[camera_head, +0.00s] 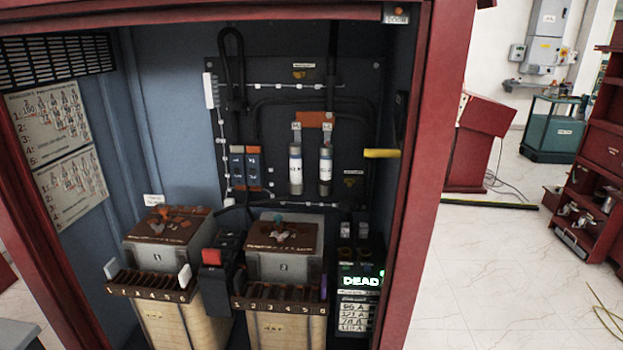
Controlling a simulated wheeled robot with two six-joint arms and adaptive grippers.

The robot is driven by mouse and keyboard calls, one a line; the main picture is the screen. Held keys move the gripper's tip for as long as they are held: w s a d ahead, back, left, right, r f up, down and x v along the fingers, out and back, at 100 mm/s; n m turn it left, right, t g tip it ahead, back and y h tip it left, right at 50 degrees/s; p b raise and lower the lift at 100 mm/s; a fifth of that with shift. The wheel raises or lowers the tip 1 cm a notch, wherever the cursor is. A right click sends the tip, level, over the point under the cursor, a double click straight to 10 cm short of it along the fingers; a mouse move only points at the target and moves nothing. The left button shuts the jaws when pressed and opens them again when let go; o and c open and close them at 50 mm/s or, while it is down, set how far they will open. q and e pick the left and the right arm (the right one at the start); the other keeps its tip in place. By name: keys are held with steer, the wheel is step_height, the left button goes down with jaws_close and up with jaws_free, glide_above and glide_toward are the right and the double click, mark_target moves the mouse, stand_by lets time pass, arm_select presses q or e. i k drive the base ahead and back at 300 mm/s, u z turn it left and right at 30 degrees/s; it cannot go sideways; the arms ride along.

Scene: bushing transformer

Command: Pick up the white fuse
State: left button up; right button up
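No part labelled as the white fuse can be made out for certain. Two upright cylinders with white bodies and dark ends, a left one (295,168) and a right one (325,170), are mounted side by side on the dark back panel (350,100) of the cabinet. A white flat piece (111,268) stands tilted at the left end of the left numbered slot rack (150,287). Another white piece (185,275) stands at that rack's right end. A white upright strip (209,90) is at the panel's upper left. Neither of my grippers is in view.
A red cabinet frame (412,170) borders the opening. A right slot rack (280,293) and a black unit showing "DEAD" (361,281) stand low inside. A yellow handle (381,153) juts at the right. Open floor (470,270) and a red shelf (590,170) lie outside, right.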

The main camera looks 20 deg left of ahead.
mark_target(326, 152)
steer(key=z, duration=0.7)
steer(key=i, duration=1)
